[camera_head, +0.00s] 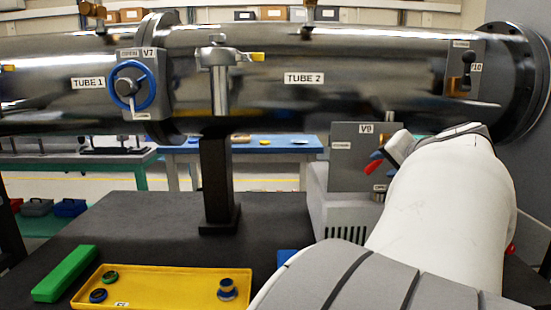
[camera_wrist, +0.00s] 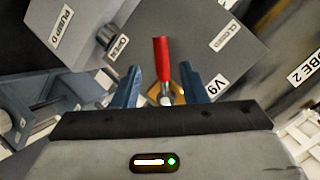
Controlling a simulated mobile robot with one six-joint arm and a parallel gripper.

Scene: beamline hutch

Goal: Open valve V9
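Valve V9 is on a grey box (camera_head: 350,162) below the tube, marked with a V9 label (camera_wrist: 217,86). Its red lever handle (camera_wrist: 161,58) rises from a metal pivot with a brass-coloured part, in the middle of the wrist view. The handle points between the OPEN label (camera_wrist: 118,46) and the CLOSED label (camera_wrist: 228,34). The red handle also shows in the head view (camera_head: 374,166). My gripper (camera_wrist: 160,72) is open, with one blue finger on each side of the handle. Gaps show between fingers and handle. In the head view my arm hides part of the box.
The large metal tube (camera_head: 360,75) runs just above the valve. V7's blue handwheel (camera_head: 133,87) and a dark post (camera_head: 217,180) are to the left. A yellow tray (camera_head: 165,283) and green block (camera_head: 65,273) lie on the dark table. A PUMP D label (camera_wrist: 67,25) shows beside the valve.

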